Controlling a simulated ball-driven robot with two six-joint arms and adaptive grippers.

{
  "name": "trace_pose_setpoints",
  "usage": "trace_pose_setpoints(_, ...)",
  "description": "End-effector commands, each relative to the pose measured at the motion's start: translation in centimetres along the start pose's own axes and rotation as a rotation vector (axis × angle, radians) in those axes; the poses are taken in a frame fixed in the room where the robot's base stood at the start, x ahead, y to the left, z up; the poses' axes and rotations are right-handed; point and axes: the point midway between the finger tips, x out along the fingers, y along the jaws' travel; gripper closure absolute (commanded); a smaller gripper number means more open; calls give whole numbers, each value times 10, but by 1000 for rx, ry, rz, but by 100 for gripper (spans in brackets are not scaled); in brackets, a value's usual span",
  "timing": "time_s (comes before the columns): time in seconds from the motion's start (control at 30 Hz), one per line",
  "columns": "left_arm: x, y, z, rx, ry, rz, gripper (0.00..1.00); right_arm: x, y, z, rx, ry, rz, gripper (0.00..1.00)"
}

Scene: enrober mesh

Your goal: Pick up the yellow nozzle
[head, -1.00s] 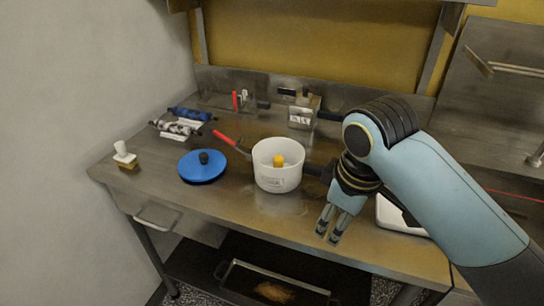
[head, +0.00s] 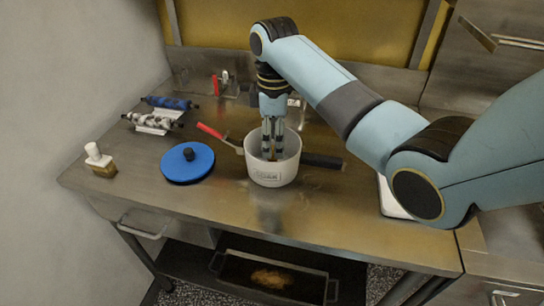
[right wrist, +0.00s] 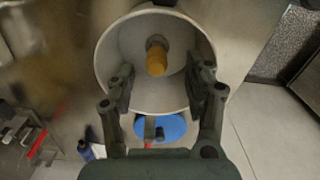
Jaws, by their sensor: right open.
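The yellow nozzle (right wrist: 157,60) stands inside the white pot (right wrist: 107,62) in the right wrist view, on a grey base or stem. In the head view the white pot (head: 272,176) sits on the steel table, and my right gripper's fingers mostly hide the nozzle. My right gripper (head: 272,156) points down into the pot's mouth from above. In the right wrist view its two fingers (right wrist: 160,84) are apart, with the nozzle seen between and beyond them. It holds nothing. My left gripper is not in view.
A blue round lid (head: 187,164) lies left of the pot. A red-handled tool (head: 212,132) leans by the pot's left side, and a dark handle (head: 323,160) lies to its right. Rollers (head: 152,122) and a white-handled brush (head: 99,160) are further left. The table's front is clear.

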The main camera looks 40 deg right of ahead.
Motion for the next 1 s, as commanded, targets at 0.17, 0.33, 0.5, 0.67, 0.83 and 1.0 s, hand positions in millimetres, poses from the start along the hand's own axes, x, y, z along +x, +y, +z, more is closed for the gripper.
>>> trace_pose_setpoints(0.17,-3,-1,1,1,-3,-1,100,17,1,-1,0,-2,-3,48)
trace_pose_setpoints(0.33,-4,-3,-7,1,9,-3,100,45,3,-1,1,-2,-1,48)
trace_pose_setpoints(0.5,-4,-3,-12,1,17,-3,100,56,4,-1,1,-1,2,48)
trace_pose_setpoints(0.67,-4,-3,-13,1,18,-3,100,56,4,-1,1,0,2,48)
trace_pose_setpoints(0.83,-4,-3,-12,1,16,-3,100,55,4,-1,1,0,2,67)
trace_pose_setpoints(1.0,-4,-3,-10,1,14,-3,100,55,3,-1,1,0,2,89)
